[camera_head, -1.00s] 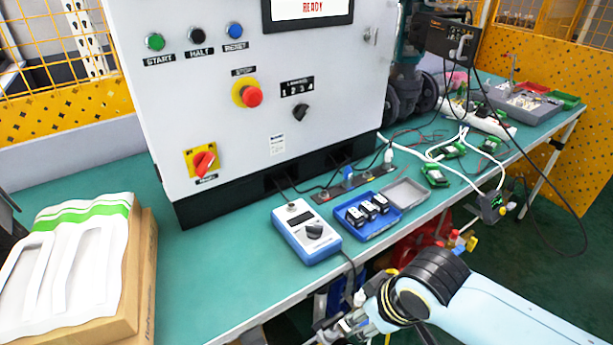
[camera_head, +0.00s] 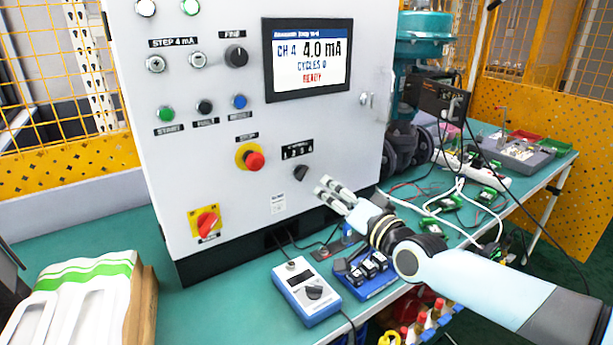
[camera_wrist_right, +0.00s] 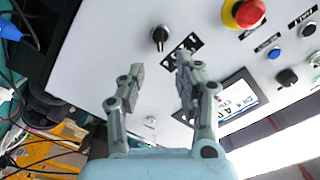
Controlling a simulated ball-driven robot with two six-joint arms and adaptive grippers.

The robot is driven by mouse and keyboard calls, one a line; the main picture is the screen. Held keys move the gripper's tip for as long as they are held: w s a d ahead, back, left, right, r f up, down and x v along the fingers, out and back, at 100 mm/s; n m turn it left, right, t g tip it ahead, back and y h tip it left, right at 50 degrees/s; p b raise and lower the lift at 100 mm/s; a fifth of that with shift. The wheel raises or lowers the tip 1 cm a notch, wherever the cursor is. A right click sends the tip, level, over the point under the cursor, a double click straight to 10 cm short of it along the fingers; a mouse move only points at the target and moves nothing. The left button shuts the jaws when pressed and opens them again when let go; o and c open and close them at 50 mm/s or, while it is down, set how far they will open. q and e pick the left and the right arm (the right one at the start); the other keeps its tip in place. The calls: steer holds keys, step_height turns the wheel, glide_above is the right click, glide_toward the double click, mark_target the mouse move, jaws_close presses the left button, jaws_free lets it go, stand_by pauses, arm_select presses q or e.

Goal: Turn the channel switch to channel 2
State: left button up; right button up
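The channel switch (camera_head: 301,173) is a small black knob on the front of the white cabinet, under a black label (camera_head: 297,150) with channel numbers. The screen (camera_head: 309,58) reads CH 4, 4.0 mA, CYCLES 0, READY. My right gripper (camera_head: 328,189) is just right of and below the knob in the head view, apart from it. In the right wrist view my right gripper (camera_wrist_right: 156,80) has its two fingers spread with nothing between them. The knob (camera_wrist_right: 159,36) lies beyond the fingertips there. My left gripper is not in view.
A red stop button (camera_head: 254,160) sits left of the switch, and a red rotary switch (camera_head: 207,223) lower left. A blue handheld device (camera_head: 307,291) and a blue tray (camera_head: 376,287) lie on the green table below. A cardboard box (camera_head: 147,300) stands at left.

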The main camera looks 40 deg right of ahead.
mark_target(305, 175)
steer(key=w+b, duration=0.1)
steer(key=w, duration=0.2)
steer(key=w+b, duration=0.1)
steer(key=w, duration=0.2)
steer(key=w+b, duration=0.2)
steer(key=w, duration=0.1)
steer(key=shift+w+d+f, duration=0.1)
steer(key=shift+w+d, duration=0.15)
steer(key=shift+w, duration=0.15)
steer(key=shift+c, duration=0.3)
jaws_close()
